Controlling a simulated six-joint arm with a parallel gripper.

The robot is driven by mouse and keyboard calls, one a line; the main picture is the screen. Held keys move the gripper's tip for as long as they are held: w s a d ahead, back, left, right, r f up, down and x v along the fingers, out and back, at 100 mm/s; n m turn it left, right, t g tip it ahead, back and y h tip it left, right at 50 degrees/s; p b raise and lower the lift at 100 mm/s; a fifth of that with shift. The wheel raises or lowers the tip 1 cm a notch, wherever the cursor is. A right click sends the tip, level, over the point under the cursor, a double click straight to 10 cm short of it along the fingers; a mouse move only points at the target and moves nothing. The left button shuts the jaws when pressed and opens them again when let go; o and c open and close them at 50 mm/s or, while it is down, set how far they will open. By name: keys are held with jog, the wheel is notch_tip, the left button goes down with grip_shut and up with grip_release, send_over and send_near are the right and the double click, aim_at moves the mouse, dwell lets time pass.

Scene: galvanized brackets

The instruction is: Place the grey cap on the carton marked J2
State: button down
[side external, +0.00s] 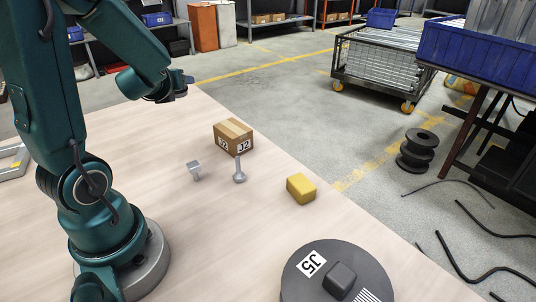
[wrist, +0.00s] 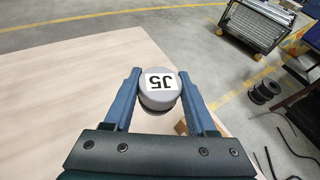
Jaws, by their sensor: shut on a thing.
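My gripper (side external: 180,91) is raised over the far left part of the table. In the wrist view my gripper (wrist: 160,78) is shut on the grey cap (wrist: 158,61), a round grey piece with a white label reading J5. The cap is hard to make out in the side view. The brown carton (side external: 233,137), with J2 labels on its sides and a pale tape strip on top, stands on the table to the right of and below my gripper in the side view. Its top looks bare. A small corner of the carton (wrist: 181,128) shows beside the right finger.
Two small grey metal pieces (side external: 195,169) (side external: 239,172) stand near the carton. A yellow block (side external: 300,188) lies to its right. A dark round disc (side external: 305,285) marked J5 bears a dark block (side external: 340,279) at the front. Bare table lies left of the carton.

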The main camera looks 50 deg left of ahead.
jog(key=shift+d+r, duration=0.1)
jog(key=shift+r, duration=0.55)
jog(key=shift+w+d+f, duration=0.15)
jog(key=shift+w, duration=0.1)
send_over(232, 126)
notch_tip(232, 126, down, 7)
jog(key=shift+r, duration=0.2)
jog(key=shift+f, duration=2)
jog(key=shift+f, duration=0.15)
jog(key=shift+c, duration=1)
grip_release()
